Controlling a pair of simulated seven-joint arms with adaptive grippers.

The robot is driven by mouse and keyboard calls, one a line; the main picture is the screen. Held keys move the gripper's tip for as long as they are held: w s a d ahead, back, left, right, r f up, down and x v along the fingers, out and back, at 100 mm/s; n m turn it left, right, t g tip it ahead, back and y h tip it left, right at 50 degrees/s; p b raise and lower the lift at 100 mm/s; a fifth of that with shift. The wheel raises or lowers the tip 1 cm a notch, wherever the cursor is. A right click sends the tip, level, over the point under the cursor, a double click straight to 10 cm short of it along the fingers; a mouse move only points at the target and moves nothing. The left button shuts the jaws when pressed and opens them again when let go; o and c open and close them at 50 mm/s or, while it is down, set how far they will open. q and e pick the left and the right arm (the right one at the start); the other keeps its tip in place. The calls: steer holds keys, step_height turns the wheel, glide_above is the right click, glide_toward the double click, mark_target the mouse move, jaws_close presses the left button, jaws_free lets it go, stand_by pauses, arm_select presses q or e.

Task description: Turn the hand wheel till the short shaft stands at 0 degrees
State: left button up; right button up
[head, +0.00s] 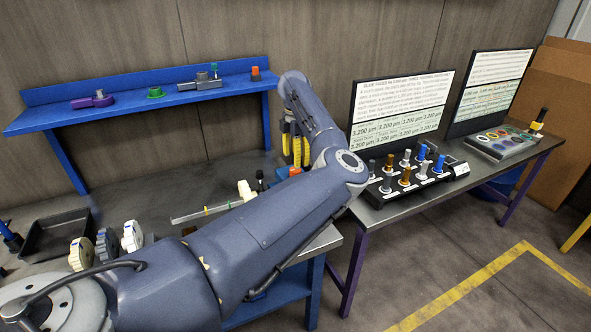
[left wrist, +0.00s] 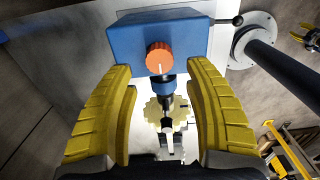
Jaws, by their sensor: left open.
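A blue box (left wrist: 190,32) carries an orange round knob (left wrist: 159,60) with a white line, which looks like the hand wheel. A dark short shaft (left wrist: 168,85) with a blue collar runs from the box to a cream toothed wheel (left wrist: 160,112). I cannot read the shaft's angle. In the head view the orange knob (head: 295,171) shows below my left gripper (head: 296,160), and the cream wheel (head: 245,190) is left of it. My left gripper's yellow fingers (left wrist: 158,72) are open on either side of the knob, apart from it.
A blue shelf (head: 170,93) with small parts stands behind the bench. A black tray (head: 58,234) and several wheels (head: 82,254) are at the left. A screen (head: 402,105) and a rack of pegs (head: 420,182) stand on the right table. My left arm hides much of the bench.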

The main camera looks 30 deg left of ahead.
mark_target(295, 169)
arm_select(q)
step_height(295, 169, down, 7)
steer(key=shift+r, duration=0.35)
steer(key=shift+c, duration=0.6)
steer(key=c, duration=0.7)
